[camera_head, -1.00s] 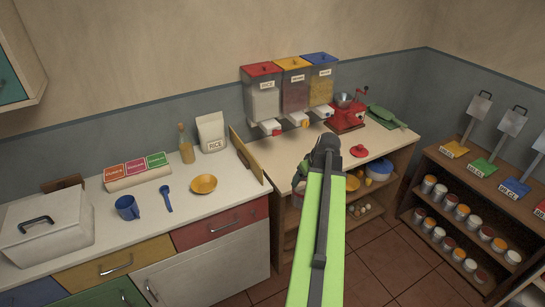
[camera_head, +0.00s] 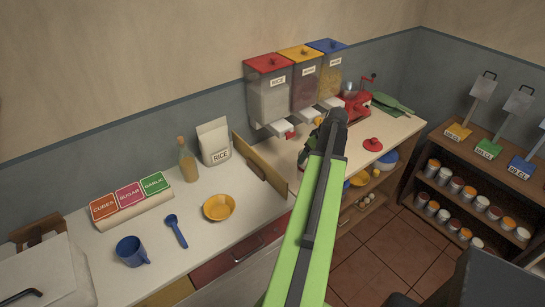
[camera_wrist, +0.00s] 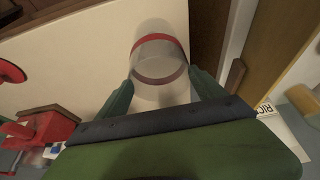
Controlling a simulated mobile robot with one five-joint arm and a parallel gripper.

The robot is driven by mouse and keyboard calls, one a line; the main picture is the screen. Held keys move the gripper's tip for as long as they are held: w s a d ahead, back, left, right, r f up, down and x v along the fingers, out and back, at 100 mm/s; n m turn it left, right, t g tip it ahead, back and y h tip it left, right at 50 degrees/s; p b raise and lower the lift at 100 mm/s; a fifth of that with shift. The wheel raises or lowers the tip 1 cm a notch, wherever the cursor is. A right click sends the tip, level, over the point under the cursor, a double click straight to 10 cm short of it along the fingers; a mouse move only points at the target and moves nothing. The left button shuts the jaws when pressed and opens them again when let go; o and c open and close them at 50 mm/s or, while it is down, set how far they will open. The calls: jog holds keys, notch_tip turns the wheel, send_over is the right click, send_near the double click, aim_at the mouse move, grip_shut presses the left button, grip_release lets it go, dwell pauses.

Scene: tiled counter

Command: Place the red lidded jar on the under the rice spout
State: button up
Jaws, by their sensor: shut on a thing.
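My gripper (camera_wrist: 164,86) is shut on a clear jar (camera_wrist: 161,66) with a red band, seen between its green fingers in the wrist view. The rice dispenser (camera_head: 270,98) is clear with a red top and a RICE label. Its red-tipped rice spout (camera_head: 286,134) is low at its front. A red lid (camera_head: 373,144) lies apart on the counter, right of my arm.
An upright wooden board (camera_head: 258,165) stands left of my gripper, with a rice bag (camera_head: 214,142) beyond it. Yellow- and blue-topped dispensers stand right of the rice one. A red grinder (camera_head: 355,106) stands farther right. A shelf with several cans (camera_head: 470,200) is at right.

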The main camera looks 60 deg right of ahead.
aim_at(284, 132)
jog(key=w+d, duration=0.2)
jog(key=w, duration=0.3)
jog(key=w+d, duration=0.1)
jog(key=w, duration=0.5)
jog(key=w+d, duration=0.2)
jog(key=w, duration=0.3)
jog(key=shift+w+d, duration=0.2)
jog(key=shift+d, duration=0.1)
jog(key=f+b, duration=0.3)
jog(key=shift+w+f+b, duration=0.25)
jog(key=shift+f+b, duration=0.15)
jog(key=o, duration=2.1)
jog(key=shift+c, duration=0.2)
jog(key=shift+r, duration=0.15)
jog(key=p+v, duration=1.1)
jog(key=v, duration=0.1)
jog(key=shift+r+p, duration=0.15)
jog(key=shift+p, duration=0.2)
